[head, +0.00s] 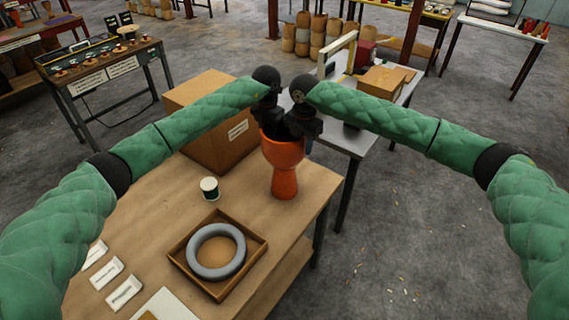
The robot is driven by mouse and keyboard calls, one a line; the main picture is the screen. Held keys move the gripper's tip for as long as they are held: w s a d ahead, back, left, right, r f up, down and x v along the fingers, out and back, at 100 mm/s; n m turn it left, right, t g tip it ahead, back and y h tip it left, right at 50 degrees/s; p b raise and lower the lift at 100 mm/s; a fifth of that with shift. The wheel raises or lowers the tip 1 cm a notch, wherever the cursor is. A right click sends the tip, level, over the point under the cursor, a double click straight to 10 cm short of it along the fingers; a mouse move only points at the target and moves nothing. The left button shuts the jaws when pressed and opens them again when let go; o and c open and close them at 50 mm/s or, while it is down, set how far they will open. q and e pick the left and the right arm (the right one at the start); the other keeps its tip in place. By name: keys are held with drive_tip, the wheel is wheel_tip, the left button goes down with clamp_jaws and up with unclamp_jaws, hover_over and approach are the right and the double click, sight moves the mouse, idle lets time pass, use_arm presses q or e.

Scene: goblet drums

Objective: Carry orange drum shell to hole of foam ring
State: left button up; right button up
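The orange drum shell (284,168) is goblet-shaped and upright, wide bowl up and narrow foot down, near the right edge of the wooden table. My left gripper (269,117) and my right gripper (303,126) are at opposite sides of its rim. The grippers hide part of the rim, and their fingers are too dark and small to tell open from shut. The grey foam ring (204,267) lies flat in a shallow wooden tray (257,258), in front and to the left of the drum. Its hole is empty, showing the brown tray floor.
A large cardboard box (205,135) stands behind the drum to the left. A green-and-white spool (209,188) stands between box and tray. Small white trays (107,273) line the left front. Another table (350,142) is behind, right. The tabletop between drum and tray is clear.

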use_arm(q)
clamp_jaws()
use_arm(e)
clamp_jaws()
use_arm(q)
drive_tip(key=shift+a, duration=0.1)
use_arm(e)
drive_tip(key=shift+r, duration=0.1)
idle(1.0)
